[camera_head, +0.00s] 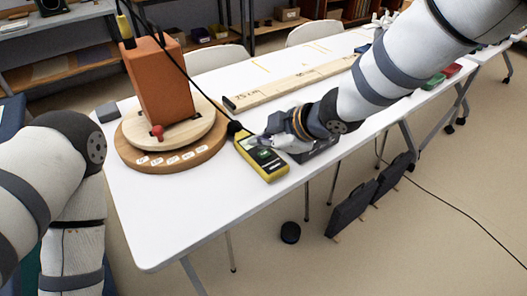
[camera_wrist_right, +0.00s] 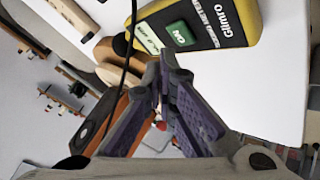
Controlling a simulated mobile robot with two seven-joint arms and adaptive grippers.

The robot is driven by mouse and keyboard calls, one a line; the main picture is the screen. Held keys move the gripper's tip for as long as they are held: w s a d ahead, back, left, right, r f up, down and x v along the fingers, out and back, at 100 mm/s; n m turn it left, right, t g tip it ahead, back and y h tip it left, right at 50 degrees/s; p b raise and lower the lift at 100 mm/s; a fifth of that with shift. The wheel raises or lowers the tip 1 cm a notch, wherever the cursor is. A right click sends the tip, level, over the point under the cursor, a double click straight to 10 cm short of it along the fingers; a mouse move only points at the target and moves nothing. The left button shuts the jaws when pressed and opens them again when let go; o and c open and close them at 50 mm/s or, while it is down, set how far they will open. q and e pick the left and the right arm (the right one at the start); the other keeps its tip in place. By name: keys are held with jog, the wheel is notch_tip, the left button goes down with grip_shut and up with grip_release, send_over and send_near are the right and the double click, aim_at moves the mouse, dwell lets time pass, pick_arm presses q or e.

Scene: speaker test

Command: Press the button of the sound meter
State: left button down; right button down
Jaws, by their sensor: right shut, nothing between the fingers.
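The sound meter (camera_head: 268,170) is a yellow and black handheld device lying on the white table, left of my right gripper. Its green button (camera_wrist_right: 180,33), marked ON, shows clearly in the right wrist view, beside a pale display (camera_wrist_right: 148,38). My right gripper (camera_head: 262,141) is shut and empty, with its fingertips over the display end of the meter. In the right wrist view the fingertips (camera_wrist_right: 164,62) are close to the button's near edge; I cannot tell whether they touch the meter. My left arm shows at the left, but its gripper is out of view.
An orange speaker box (camera_head: 165,80) stands on a round wooden turntable (camera_head: 127,151) with a red knob (camera_head: 157,131). A black cable runs down beside the meter. A long wooden scale (camera_head: 290,86) lies behind. The table's front left (camera_head: 160,220) is clear.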

aim_at(262, 156)
notch_tip(262, 156, up, 6)
jog(key=shift+p, duration=0.45)
